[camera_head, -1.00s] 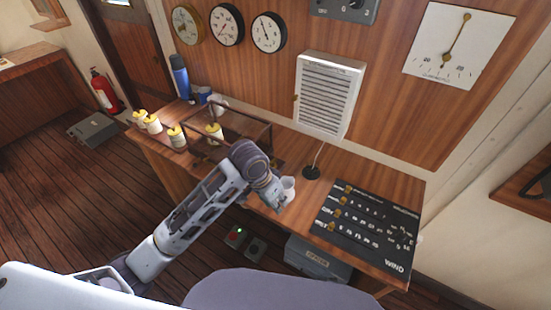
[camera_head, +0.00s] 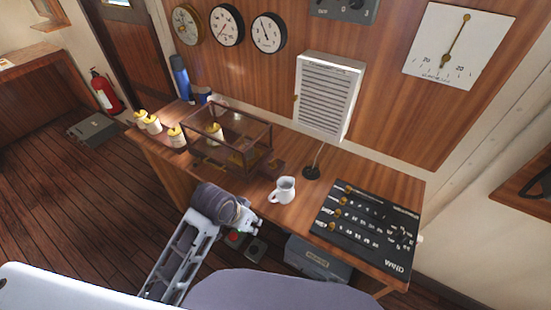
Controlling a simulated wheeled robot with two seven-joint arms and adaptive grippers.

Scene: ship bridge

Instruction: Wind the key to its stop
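I cannot clearly make out a winding key. A dark-framed glass case (camera_head: 262,136) stands on the wooden desk, with brass-coloured parts (camera_head: 238,158) inside that are too small to tell apart. My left gripper (camera_head: 254,222) is at the desk's front edge, in front of the case and to the left of the white mug. Its fingers are small and partly hidden by its wrist, so I cannot tell whether it is open. My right gripper is not in view.
A white mug (camera_head: 284,190) stands on the desk beside a dark microphone base (camera_head: 311,172). Several yellow-topped jars (camera_head: 152,124) stand on the left. A grey box (camera_head: 318,259) is below the desk.

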